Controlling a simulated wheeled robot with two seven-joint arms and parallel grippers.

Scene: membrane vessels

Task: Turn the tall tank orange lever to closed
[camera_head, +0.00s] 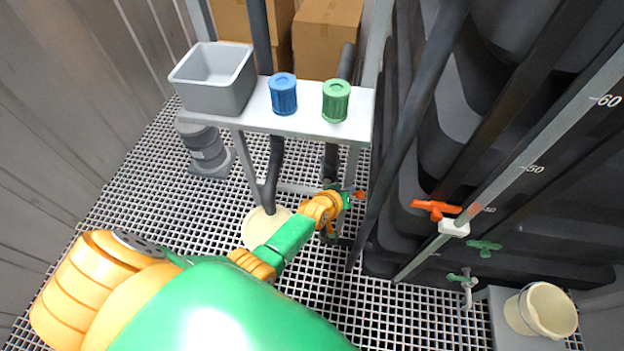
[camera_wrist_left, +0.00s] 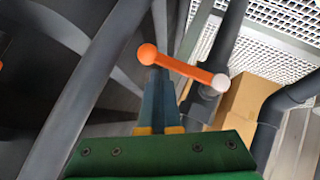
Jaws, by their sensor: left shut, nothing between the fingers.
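My left gripper (camera_head: 346,197) reaches in beside the right leg of the small grey stand, with a small orange piece (camera_head: 359,194) at its tip. In the left wrist view my shut left fingers (camera_wrist_left: 160,78) point at an orange lever (camera_wrist_left: 182,66) with a round orange knob at one end and a pale tip at the other. The fingertips overlap the lever near its knob; I cannot tell whether they touch it. Another orange lever (camera_head: 435,208) sits on the dark tank (camera_head: 480,130) at the right, away from my gripper. My right gripper is not in view.
The stand's shelf (camera_head: 310,124) holds a grey bin (camera_head: 213,80), a blue cap (camera_head: 283,94) and a green cap (camera_head: 335,101). Dark pipes run close to my gripper. A green valve (camera_head: 484,247) and cream bucket (camera_head: 541,310) are at the right. Grated floor is open at left.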

